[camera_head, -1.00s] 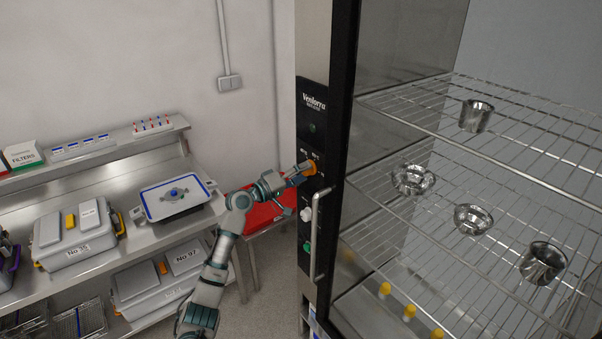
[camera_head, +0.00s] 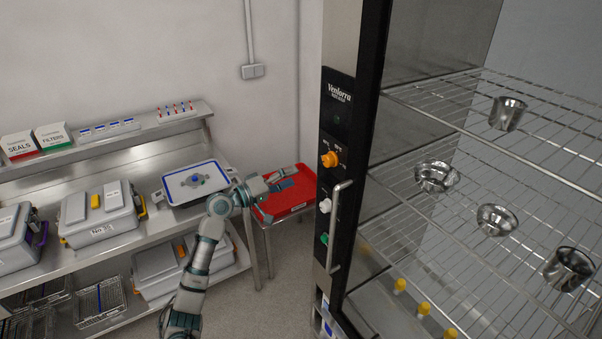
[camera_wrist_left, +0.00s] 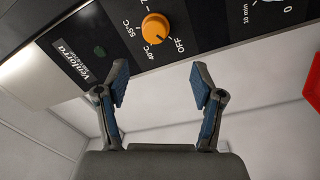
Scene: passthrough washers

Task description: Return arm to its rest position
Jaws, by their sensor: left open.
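My left gripper (camera_head: 284,179) is open and empty, over the red tray and to the left of the washer's control panel. In the left wrist view its two fingers (camera_wrist_left: 159,88) are spread apart with nothing between them. The orange knob (camera_head: 329,159) on the panel is clear of the gripper; it also shows in the left wrist view (camera_wrist_left: 155,28), beyond the fingertips, beside the marks "OFF", "40°C" and "55°C". My right gripper is not in view.
The washer's vertical handle (camera_head: 338,225) stands right of the panel. Metal bowls and cups sit on its wire racks (camera_head: 450,100). A red tray (camera_head: 292,197) lies on a small stand. The steel bench (camera_head: 150,225) at left holds grey cases and a white tray (camera_head: 196,184).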

